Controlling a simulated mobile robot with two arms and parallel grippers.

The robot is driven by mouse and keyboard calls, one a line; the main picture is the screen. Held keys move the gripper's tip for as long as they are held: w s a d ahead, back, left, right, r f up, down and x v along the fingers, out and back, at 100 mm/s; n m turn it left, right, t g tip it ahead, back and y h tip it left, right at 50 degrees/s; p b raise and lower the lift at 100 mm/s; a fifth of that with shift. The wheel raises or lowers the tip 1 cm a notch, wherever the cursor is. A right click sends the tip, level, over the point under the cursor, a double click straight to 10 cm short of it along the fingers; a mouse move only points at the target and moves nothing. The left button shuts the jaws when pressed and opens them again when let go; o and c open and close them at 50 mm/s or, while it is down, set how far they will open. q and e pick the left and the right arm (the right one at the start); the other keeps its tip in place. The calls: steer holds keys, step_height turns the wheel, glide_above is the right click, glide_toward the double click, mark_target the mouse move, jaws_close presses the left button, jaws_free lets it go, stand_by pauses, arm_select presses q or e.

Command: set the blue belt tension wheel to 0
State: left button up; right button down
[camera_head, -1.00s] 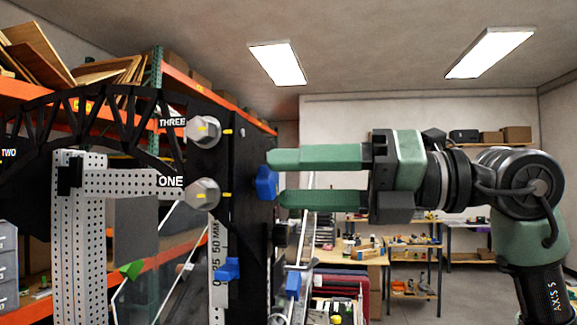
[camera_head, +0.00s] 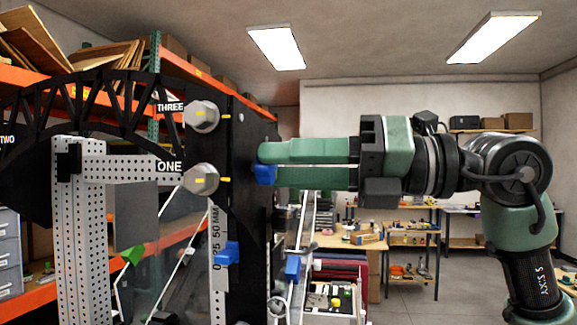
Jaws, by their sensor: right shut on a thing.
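A small blue wheel (camera_head: 266,174) sticks out on the right side of a tall black panel (camera_head: 243,160), and I take it to be the belt tension wheel. My right gripper (camera_head: 267,162) comes in from the right with its green fingers shut on this wheel. The fingers cover much of it, so I cannot read its setting. A scale marked 0, 25, 50 MM (camera_head: 217,245) stands lower on the panel, with a blue pointer (camera_head: 228,254) beside it. My left gripper is not in view.
Two large grey bolts with yellow marks, the upper (camera_head: 203,116) and the lower (camera_head: 201,180), sit on the panel by the labels THREE and ONE. A perforated metal post (camera_head: 80,240) stands left. Another blue part (camera_head: 292,268) hangs below my gripper.

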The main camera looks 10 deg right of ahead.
steer(key=n+b, duration=0.1)
steer(key=n, duration=0.9)
steer(key=n+b, duration=0.2)
steer(key=n, duration=0.8)
steer(key=shift+s+a, duration=0.1)
steer(key=shift+s, duration=0.1)
steer(key=n, duration=0.4)
steer(key=shift+f+n+b, duration=0.1)
steer(key=shift+n+b, duration=0.2)
steer(key=n, duration=0.4)
steer(key=shift+f, duration=0.1)
steer(key=shift+n, duration=1.8)
steer(key=c, duration=1)
jaws_free()
